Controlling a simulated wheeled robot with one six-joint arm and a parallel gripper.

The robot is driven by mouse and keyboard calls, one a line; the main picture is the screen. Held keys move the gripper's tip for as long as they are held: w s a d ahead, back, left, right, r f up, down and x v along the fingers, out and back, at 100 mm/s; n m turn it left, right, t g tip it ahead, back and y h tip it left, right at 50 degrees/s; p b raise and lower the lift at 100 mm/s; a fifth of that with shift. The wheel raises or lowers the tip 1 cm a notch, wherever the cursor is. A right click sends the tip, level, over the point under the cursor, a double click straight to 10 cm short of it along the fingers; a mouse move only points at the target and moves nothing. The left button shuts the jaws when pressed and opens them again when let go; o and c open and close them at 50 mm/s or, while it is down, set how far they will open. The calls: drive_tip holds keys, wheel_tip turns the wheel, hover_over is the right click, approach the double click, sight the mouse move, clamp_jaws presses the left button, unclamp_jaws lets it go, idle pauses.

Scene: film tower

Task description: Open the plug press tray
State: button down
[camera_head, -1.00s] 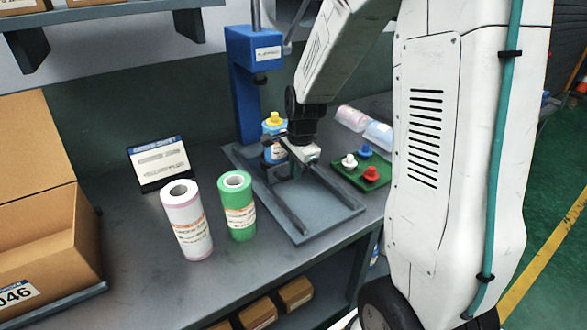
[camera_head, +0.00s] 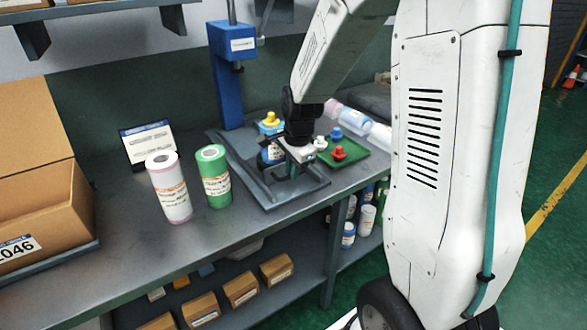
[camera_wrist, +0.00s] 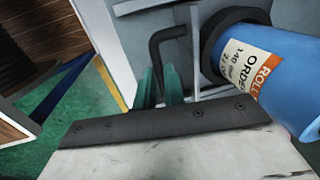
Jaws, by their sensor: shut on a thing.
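The plug press (camera_head: 227,85) is a blue column on a grey base with rails, in the middle of the bench in the head view. A blue film roll with a yellow plug (camera_head: 269,121) stands upright in front of the column, apparently on the sliding tray. In the wrist view the roll (camera_wrist: 285,80) stands at the right, in a dark ring. My gripper (camera_wrist: 162,88) has teal fingers shut on a dark bent bar, the tray handle (camera_wrist: 166,38). In the head view my gripper (camera_head: 290,168) is low over the rails; my wrist partly hides the tray.
A white roll (camera_head: 169,190) and a green roll (camera_head: 215,180) stand left of the press. A green tray (camera_head: 372,165) with white, blue and red plugs is close on the right. An open carton (camera_head: 40,220) is at the far left. The bench's front edge is near.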

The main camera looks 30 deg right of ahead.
drive_tip(key=c, duration=1.5)
unclamp_jaws()
drive_tip(key=shift+r, duration=0.1)
drive_tip(key=r, duration=0.2)
drive_tip(key=s+r, duration=0.1)
drive_tip(key=r, duration=0.4)
drive_tip(key=shift+s+r, duration=0.15)
drive_tip(key=shift+r, duration=0.1)
drive_tip(key=s+a+r+n, duration=0.3)
drive_tip(key=s+n, duration=0.3)
drive_tip(key=s, duration=0.2)
drive_tip(key=s+a+r+n, duration=0.3)
drive_tip(key=s+n, duration=0.3)
drive_tip(key=s, duration=0.3)
drive_tip(key=s+a+r+n, duration=0.2)
drive_tip(key=s+n, duration=0.3)
drive_tip(key=s, duration=0.3)
drive_tip(key=shift+s+a+r+n+g, duration=0.1)
drive_tip(key=shift+a+r+n+g, duration=0.1)
drive_tip(key=shift+a, duration=0.25)
drive_tip(key=shift+s+a+r+n+g, duration=0.1)
drive_tip(key=shift+a+r+n, duration=0.1)
drive_tip(key=shift+a, duration=0.25)
